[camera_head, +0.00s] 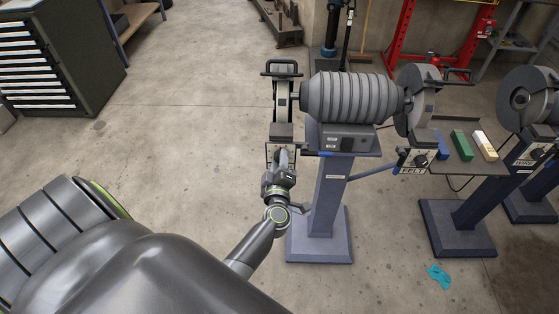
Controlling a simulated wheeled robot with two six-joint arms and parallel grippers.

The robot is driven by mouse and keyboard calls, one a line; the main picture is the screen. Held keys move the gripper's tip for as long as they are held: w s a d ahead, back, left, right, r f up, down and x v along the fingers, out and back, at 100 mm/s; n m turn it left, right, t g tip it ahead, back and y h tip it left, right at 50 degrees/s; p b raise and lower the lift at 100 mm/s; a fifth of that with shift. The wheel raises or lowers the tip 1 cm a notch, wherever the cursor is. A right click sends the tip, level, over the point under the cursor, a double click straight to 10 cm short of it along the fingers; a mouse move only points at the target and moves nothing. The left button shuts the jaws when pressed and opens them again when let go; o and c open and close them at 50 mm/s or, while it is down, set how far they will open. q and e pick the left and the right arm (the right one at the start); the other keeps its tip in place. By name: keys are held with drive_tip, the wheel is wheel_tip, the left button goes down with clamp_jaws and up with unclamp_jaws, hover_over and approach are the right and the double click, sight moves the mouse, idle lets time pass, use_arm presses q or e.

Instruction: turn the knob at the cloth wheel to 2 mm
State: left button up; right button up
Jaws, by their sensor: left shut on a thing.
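The left wheel (283,98) of the nearest grinder stands upright inside its guard, seen nearly edge-on. Below it is a small dark tool rest (281,131) and a pale panel (269,152) with dark marks, too small to read. My left gripper (281,155) is shut at the middle of this panel, on the knob there. The gripper and wrist hide the knob and most of the panel, so its pointer and the scale cannot be read. My right gripper is not in view.
The ribbed grinder motor (352,97) sits on a blue-grey pedestal (329,195). To its right are a FELT-labelled panel (411,163), coloured bars (461,145) on a plate, and another machine (530,100). A teal cloth (439,276) lies on the floor.

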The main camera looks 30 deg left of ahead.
use_arm(q)
drive_tip(key=shift+f+n+b, duration=0.15)
drive_tip(key=shift+n+b, duration=0.65)
drive_tip(key=shift+n, duration=2.7)
drive_tip(key=shift+f+n+b, duration=0.1)
drive_tip(key=shift+n+b, duration=0.7)
drive_tip(key=shift+n, duration=2.7)
drive_tip(key=o, duration=1)
drive_tip(key=shift+c, duration=0.2)
